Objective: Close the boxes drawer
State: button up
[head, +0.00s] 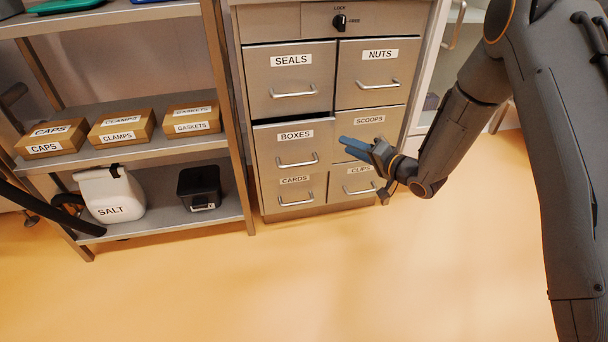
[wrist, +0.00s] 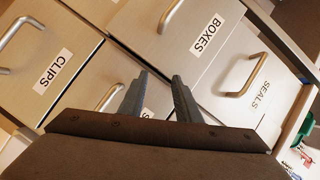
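The BOXES drawer (head: 264,147) is a grey front with a bar handle, in the left column of the cabinet between SEALS and CARDS. A dark strip along its top edge suggests it stands slightly out. In the wrist view the BOXES drawer (wrist: 232,28) is at upper centre, its handle partly cut off by the top edge. My gripper (head: 342,142) is in front of the SCOOPS drawer, just right of the BOXES front. In the wrist view my gripper (wrist: 160,75) has its two fingers apart with nothing between them. Contact with a drawer front cannot be told.
SEALS (head: 262,82), NUTS (head: 353,72), SCOOPS (head: 393,113), CARDS (head: 312,191) and CLIPS (head: 338,187) drawers surround it. A lock knob (head: 339,22) is above. A shelf rack (head: 230,150) with boxes and a SALT container (head: 110,193) stands left. The floor in front is clear.

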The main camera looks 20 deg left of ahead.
aim_at(302, 164)
jog(key=s+a+f+g+y+b, duration=0.3)
jog(key=s+a+f+g+y, duration=0.15)
jog(key=s+a+f, duration=0.3)
jog(key=shift+t+y, duration=0.25)
jog(key=shift+y, duration=0.2)
jog(key=x, duration=0.2)
jog(key=b+x, duration=0.1)
jog(key=x, duration=0.3)
jog(key=shift+w+a+r+b, duration=0.2)
jog(key=shift+r+b, duration=0.2)
jog(key=shift+c, duration=0.3)
grip_shut()
